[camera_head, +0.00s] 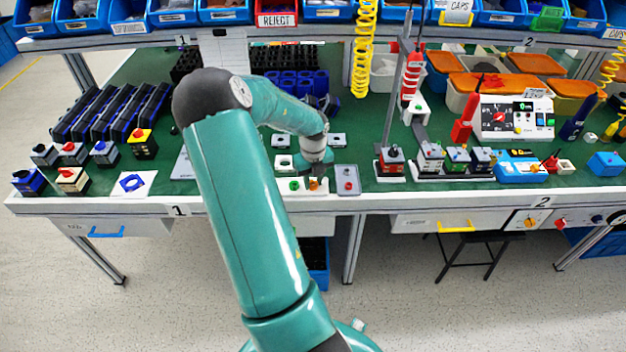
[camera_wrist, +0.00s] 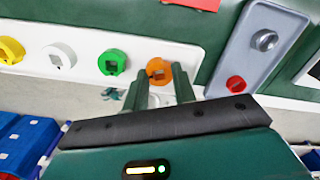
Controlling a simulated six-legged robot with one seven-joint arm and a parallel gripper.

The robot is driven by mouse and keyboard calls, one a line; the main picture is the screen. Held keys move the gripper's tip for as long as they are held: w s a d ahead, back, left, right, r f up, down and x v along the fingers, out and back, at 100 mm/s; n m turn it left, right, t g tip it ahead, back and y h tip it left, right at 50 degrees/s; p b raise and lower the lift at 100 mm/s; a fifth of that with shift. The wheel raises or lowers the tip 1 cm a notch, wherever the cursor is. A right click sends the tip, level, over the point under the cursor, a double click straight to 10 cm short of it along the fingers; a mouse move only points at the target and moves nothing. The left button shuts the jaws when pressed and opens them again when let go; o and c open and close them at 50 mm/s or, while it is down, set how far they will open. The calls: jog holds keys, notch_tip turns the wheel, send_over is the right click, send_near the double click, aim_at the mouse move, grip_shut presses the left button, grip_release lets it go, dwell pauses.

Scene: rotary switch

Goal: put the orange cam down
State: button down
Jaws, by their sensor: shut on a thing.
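The orange cam (camera_wrist: 159,68) is a small round part with a square mark, seen in the wrist view between the fingertips of my gripper (camera_wrist: 160,77). My gripper is shut on it, over or at a white strip (camera_wrist: 85,41). I cannot tell whether the cam touches the strip. Green (camera_wrist: 112,62), white (camera_wrist: 59,55) and yellow (camera_wrist: 11,49) cams sit in a row along the strip to its left. In the head view my gripper (camera_head: 315,179) is low at the bench's front edge, and the orange cam (camera_head: 313,185) shows partly beside the green cam (camera_head: 294,185).
A grey tray (camera_wrist: 243,54) with a grey part and a red part lies just right of the gripper. White cards and small switch boxes stand left on the green bench. Several switch units (camera_head: 432,157) stand further right. The bench's front edge is close to the strip.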

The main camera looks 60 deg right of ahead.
jog(key=shift+f, duration=0.15)
jog(key=c, duration=1.1)
grip_release()
jog(key=shift+c, duration=0.2)
notch_tip(320, 180, up, 12)
